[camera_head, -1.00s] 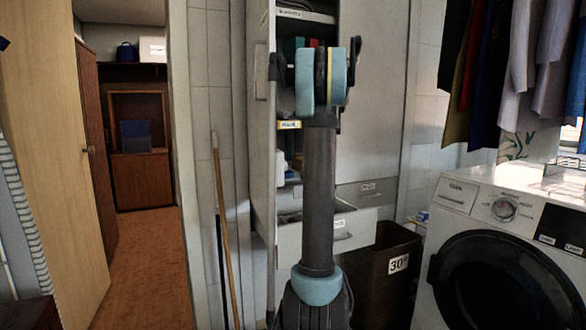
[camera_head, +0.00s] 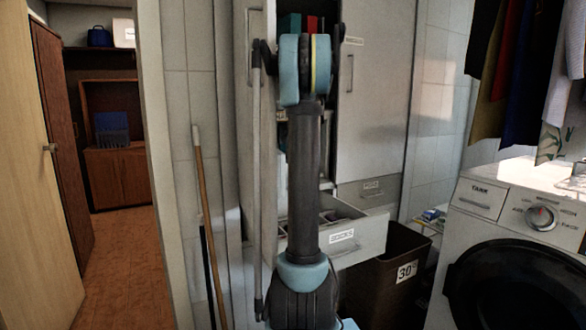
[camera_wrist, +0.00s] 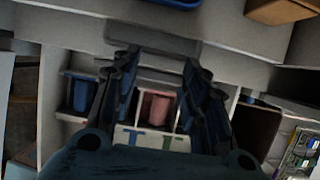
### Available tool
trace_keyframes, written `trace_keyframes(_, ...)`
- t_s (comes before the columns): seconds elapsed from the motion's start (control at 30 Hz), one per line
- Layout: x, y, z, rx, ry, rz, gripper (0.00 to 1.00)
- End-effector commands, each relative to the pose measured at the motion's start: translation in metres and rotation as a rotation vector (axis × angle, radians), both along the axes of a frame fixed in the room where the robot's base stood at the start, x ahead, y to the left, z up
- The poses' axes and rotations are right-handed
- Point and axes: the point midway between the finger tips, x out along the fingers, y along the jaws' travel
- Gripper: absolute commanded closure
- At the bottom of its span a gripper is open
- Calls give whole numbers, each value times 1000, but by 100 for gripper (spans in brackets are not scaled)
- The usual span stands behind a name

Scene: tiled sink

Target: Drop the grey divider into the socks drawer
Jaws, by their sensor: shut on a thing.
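The drawer labelled SOCKS (camera_head: 372,238) stands pulled out from the tall white cabinet, to the right of my arm in the head view. Part of its inside shows pale partitions; my arm covers its left part. In the wrist view, my gripper (camera_wrist: 160,62) has its two dark fingers on a flat grey bar (camera_wrist: 152,38), which looks like the grey divider. Beyond and below the fingers is a white-walled compartmented space holding a blue thing (camera_wrist: 80,95) and a pink thing (camera_wrist: 154,106). I cannot tell if this is the socks drawer. My fingertips are hidden in the head view.
A brown bin marked 30 (camera_head: 380,275) stands under the drawer. A washing machine (camera_head: 500,235) is at the right, with clothes hanging above. A broom (camera_head: 205,215) leans on the tiled wall at the left, beside an open doorway with clear floor.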

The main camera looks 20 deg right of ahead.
Motion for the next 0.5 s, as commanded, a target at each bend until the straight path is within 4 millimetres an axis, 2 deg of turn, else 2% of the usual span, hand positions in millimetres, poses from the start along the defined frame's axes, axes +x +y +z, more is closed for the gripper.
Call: trace_keyframes(0.5, -1, -8, -48, 0, 0, -10, 91)
